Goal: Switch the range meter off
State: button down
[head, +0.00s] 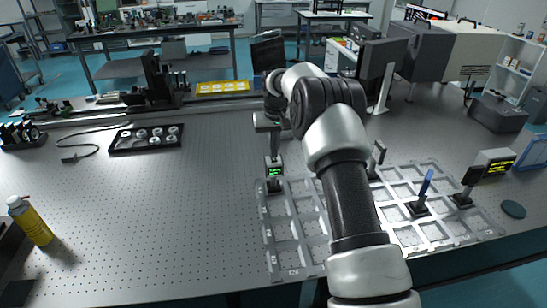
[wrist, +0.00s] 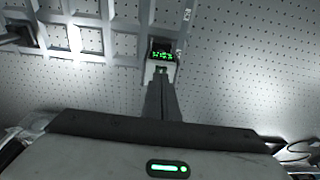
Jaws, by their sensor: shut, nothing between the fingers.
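A small dark meter with a lit green readout (head: 274,171) stands at the left back corner of the grey grid tray. It also shows in the wrist view (wrist: 162,52), with its green digits lit. My gripper (wrist: 161,73) is shut and empty, with its fingertips pointing at this meter, right by its readout. I cannot tell whether they touch it. A second meter with a lit yellow readout (head: 496,161) stands at the right of the table. No label tells me which one is the range meter. The meter's switch is not clearly visible.
The grid tray (head: 284,230) holds a blue optic (head: 426,182) on a post and other small mounts. A yellow spray can (head: 30,221) stands at the left, and a black tray of round parts (head: 146,137) lies farther back. The perforated table (head: 180,215) between them is clear.

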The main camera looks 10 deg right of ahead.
jog(key=shift+f+b, duration=0.3)
jog(key=shift+f, duration=0.35)
jog(key=shift+r, duration=0.15)
notch_tip(320, 180, up, 7)
jog(key=p, duration=0.5)
dwell(0.4)
